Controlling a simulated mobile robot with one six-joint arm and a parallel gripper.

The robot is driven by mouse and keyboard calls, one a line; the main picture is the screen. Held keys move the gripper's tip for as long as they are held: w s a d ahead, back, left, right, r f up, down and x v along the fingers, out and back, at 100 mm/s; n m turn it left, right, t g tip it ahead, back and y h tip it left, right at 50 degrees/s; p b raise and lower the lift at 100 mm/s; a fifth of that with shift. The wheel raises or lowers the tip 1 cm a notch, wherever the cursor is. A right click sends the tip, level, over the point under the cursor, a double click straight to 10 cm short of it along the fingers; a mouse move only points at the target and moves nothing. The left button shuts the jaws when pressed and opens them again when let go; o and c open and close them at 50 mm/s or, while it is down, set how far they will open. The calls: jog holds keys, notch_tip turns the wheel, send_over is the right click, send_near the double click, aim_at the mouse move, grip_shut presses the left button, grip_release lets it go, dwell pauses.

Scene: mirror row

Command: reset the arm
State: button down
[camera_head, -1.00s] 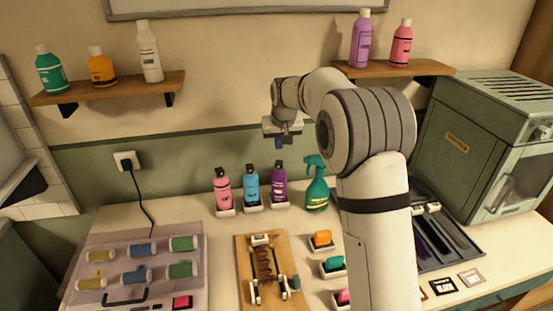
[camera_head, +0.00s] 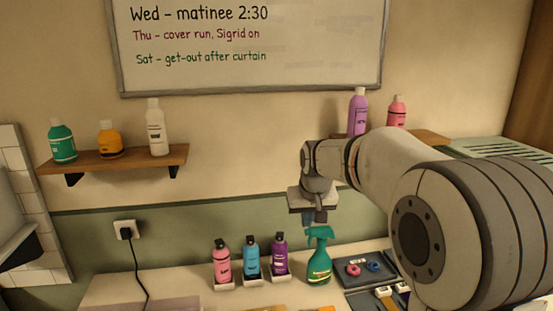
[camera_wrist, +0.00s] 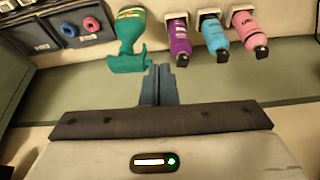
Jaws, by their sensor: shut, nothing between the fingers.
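My gripper (camera_head: 308,217) hangs above the back of the counter, its fingers pointing down, just over and left of the top of a green spray bottle (camera_head: 319,257). In the wrist view my gripper (camera_wrist: 160,72) shows its fingers together with nothing between them. The green spray bottle (camera_wrist: 130,35) lies just beyond the fingertips there. I cannot tell whether they touch. My arm reaches in from the right and hides part of the right shelf and counter.
Pink (camera_head: 222,262), blue (camera_head: 251,260) and purple (camera_head: 280,256) bottles stand in white holders on the counter. A left shelf (camera_head: 115,160) holds three bottles. A whiteboard (camera_head: 250,45) hangs above. A dark tray (camera_head: 355,282) holds small rings. Open wall lies left of my gripper.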

jog(key=s+d+f, duration=0.1)
jog(key=s+d, duration=0.1)
jog(key=s, duration=0.7)
jog(key=s+d+f+m, duration=0.1)
jog(key=s+d+f, duration=0.1)
jog(key=s, duration=0.8)
jog(key=s+d+f, duration=0.1)
jog(key=s+d, duration=0.2)
jog(key=s, duration=0.7)
jog(key=shift+d+f+m+g+h, duration=0.15)
jog(key=shift+f+m+g+h, duration=0.15)
jog(key=shift+g, duration=0.1)
jog(key=shift+s, duration=0.1)
